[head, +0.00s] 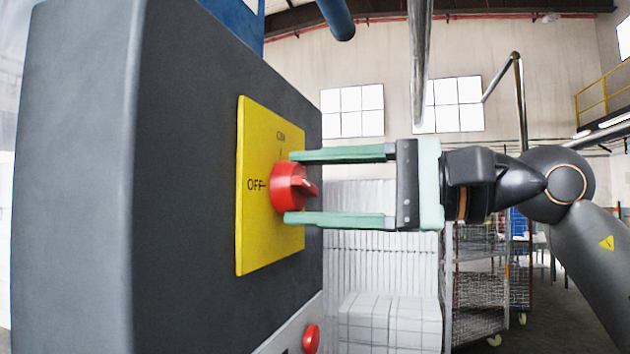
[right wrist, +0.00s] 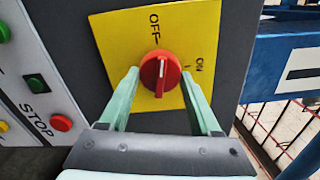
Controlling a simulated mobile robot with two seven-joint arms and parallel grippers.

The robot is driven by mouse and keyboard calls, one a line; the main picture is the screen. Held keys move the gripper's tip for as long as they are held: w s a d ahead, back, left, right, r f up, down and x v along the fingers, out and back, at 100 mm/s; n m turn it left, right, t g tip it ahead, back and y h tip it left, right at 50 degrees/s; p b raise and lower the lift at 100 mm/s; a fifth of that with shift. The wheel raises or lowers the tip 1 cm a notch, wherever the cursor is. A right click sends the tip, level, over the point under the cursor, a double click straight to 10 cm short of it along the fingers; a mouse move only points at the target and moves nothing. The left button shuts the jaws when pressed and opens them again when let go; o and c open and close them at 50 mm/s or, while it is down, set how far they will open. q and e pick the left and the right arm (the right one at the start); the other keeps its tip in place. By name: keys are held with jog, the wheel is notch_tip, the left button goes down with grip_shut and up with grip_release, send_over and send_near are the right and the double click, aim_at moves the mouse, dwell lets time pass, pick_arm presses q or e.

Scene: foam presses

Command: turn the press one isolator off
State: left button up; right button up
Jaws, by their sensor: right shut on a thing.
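The isolator is a red rotary knob (head: 290,186) on a yellow plate (head: 256,235), on the side of a dark grey cabinet. In the head view the plate has OFF at the left and ON at the top. In the right wrist view the knob (right wrist: 160,73) has a white line on its handle, pointing roughly at the OFF mark, with a slight tilt towards ON. My right gripper (head: 291,187) is shut on the knob, one finger on each side of it. My left gripper is not in view.
A red button (head: 311,338) sits low on the cabinet. The right wrist view shows a panel with a green button (right wrist: 35,82) and a red STOP button (right wrist: 61,123) beside the plate. A blue frame (right wrist: 285,62) stands to the right. Wire cage trolleys (head: 480,290) stand behind.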

jog(key=shift+r+n, duration=0.1)
jog(key=shift+n, duration=1)
jog(key=o, duration=1.4)
jog(key=shift+c, duration=0.2)
jog(key=b+v, duration=0.2)
jog(key=v, duration=1)
jog(key=shift+d+b, duration=0.3)
jog(key=shift+b, duration=0.1)
jog(key=shift+s, duration=0.1)
